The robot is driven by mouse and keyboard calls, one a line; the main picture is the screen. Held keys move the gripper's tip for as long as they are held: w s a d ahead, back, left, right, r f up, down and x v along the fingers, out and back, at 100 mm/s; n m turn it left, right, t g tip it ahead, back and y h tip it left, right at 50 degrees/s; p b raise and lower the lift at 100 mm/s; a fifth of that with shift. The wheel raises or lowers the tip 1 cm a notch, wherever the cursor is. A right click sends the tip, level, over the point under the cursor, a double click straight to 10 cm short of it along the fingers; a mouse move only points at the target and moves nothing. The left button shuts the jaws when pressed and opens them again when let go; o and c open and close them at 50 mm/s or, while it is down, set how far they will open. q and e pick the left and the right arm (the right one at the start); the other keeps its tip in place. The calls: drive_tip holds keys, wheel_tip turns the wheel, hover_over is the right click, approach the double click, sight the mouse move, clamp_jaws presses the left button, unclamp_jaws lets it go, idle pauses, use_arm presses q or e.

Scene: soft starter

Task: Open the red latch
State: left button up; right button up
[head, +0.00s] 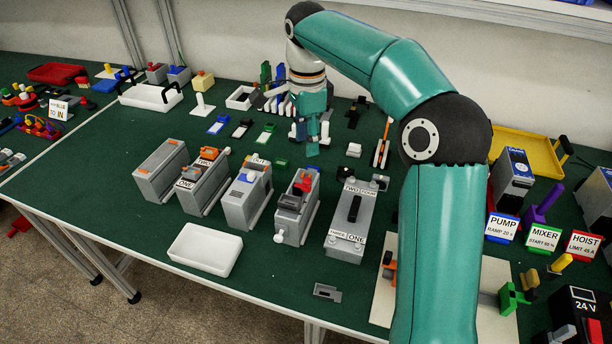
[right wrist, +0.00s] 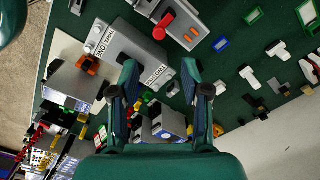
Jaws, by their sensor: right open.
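The red latch (head: 303,184) sits on top of a grey box (head: 292,222) in the middle row of the table. In the right wrist view the red latch (right wrist: 164,24) shows near the top edge, beyond the fingertips. My right gripper (head: 312,145) is above the table behind the grey box, apart from the latch. In the right wrist view my right gripper (right wrist: 167,88) has its fingers spread with nothing held between them. My left gripper is not in view.
A wider grey box with a black handle (head: 354,208) stands just right of the latch's box. Another grey box with a blue part (head: 247,195) stands to its left. A white tray (head: 205,249) lies in front. Small parts are scattered behind.

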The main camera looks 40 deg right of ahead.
sight(306, 179)
wheel_tip(306, 179, down, 11)
drive_tip(key=shift+r, duration=0.1)
idle(0.3)
